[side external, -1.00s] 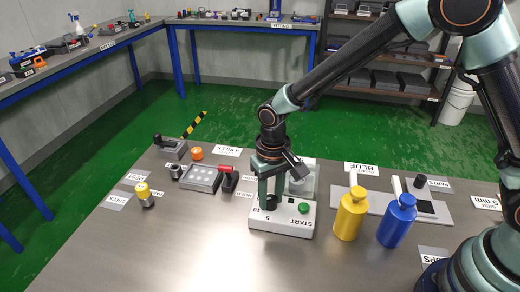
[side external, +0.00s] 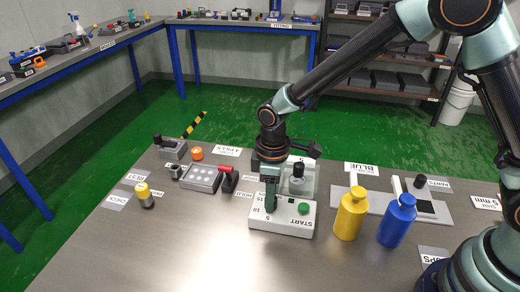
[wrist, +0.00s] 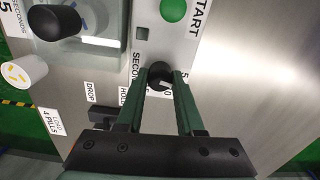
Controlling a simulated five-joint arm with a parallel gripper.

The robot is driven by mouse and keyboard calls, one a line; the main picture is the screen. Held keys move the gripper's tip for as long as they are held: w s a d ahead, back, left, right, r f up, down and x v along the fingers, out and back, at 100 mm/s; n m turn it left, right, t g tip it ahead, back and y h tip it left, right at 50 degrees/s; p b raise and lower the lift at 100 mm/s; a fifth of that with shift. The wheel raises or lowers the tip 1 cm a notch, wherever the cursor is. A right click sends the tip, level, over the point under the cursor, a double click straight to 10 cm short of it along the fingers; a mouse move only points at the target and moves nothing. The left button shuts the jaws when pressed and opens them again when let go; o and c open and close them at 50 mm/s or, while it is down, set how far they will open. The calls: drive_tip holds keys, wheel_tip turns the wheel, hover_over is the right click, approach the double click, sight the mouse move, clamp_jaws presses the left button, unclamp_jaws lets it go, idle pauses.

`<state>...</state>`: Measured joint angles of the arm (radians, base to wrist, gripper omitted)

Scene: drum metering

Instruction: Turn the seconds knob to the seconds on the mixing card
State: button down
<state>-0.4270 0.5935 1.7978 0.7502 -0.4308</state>
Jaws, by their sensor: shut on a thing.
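The seconds knob (wrist: 160,74) is a small black round knob on the white control box (side external: 292,229), which carries a green START button (side external: 303,208). My gripper (side external: 270,207) reaches down onto the box's left part. In the wrist view, my gripper (wrist: 161,82) has one finger on each side of the knob and is shut on it. The numbers 5 and 10 show beside the knob in the side view; the fingers partly cover the dial in the wrist view, and the knob's setting is unclear. A card (wrist: 8,12) at the wrist view's left edge reads 5 SECONDS.
A clear-walled unit with a black knob (side external: 297,170) stands behind the box. A yellow bottle (side external: 350,215) and a blue bottle (side external: 397,222) stand to its right. A grey tray (side external: 201,179) and a red-handled part (side external: 227,178) are to its left.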

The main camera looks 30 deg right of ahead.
drive_tip(key=shift+r+n, duration=0.1)
drive_tip(key=shift+n, duration=1)
drive_tip(key=c, duration=0.5)
unclamp_jaws()
drive_tip(key=shift+c, duration=0.2)
wheel_tip(320, 180, up, 12)
